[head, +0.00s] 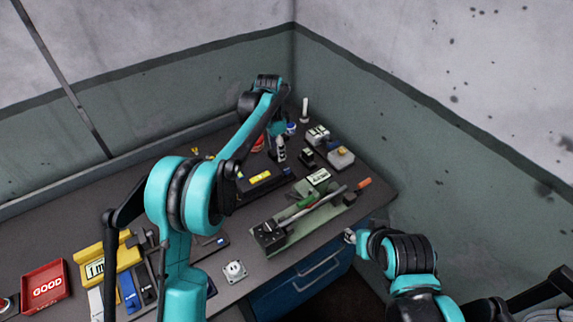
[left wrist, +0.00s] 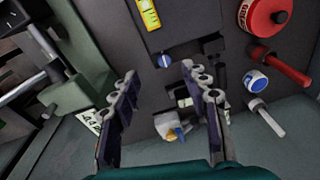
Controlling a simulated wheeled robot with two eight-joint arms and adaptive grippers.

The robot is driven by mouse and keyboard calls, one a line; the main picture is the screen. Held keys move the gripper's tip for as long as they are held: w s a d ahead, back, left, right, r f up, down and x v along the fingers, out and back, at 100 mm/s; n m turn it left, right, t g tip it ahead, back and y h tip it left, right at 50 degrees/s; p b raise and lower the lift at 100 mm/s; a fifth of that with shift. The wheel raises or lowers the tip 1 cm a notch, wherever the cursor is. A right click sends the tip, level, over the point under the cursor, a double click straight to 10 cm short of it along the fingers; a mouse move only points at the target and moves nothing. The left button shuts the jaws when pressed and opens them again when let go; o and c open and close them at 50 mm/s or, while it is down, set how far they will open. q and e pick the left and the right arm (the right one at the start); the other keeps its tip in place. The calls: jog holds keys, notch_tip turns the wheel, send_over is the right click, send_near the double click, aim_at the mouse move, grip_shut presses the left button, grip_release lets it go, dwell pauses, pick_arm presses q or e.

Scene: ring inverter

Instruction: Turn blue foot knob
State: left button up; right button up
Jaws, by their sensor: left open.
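A small blue knob (left wrist: 164,61) sits on the end of a dark device with a yellow label (left wrist: 149,14) in the left wrist view. In the head view this device (head: 262,182) lies in the middle of the bench. My left gripper (head: 280,151) is over the back of the bench; in the left wrist view (left wrist: 160,76) its two fingers are spread and empty. The blue knob appears between the fingertips, and I see no contact. My right gripper (head: 351,236) is near the bench's front right edge; its jaws are too small to read.
A green fixture with a metal rod (head: 318,212) lies right of the device. A red round part (left wrist: 265,14) and a blue-and-white round part (left wrist: 256,81) are near the left gripper. A red GOOD tray (head: 45,307) is at the front left. Walls border the bench's back and right.

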pick_arm(q)
jog(key=m+g, duration=0.1)
jog(key=m, duration=0.1)
send_over(287, 169)
jog(key=shift+y, duration=0.3)
notch_tip(287, 169, down, 5)
jog(key=shift+s+a+r+p, duration=0.1)
jog(key=shift+r+p, duration=0.1)
jog(key=shift+p, duration=0.1)
notch_tip(287, 169, down, 8)
jog(key=shift+b, duration=0.9)
grip_shut()
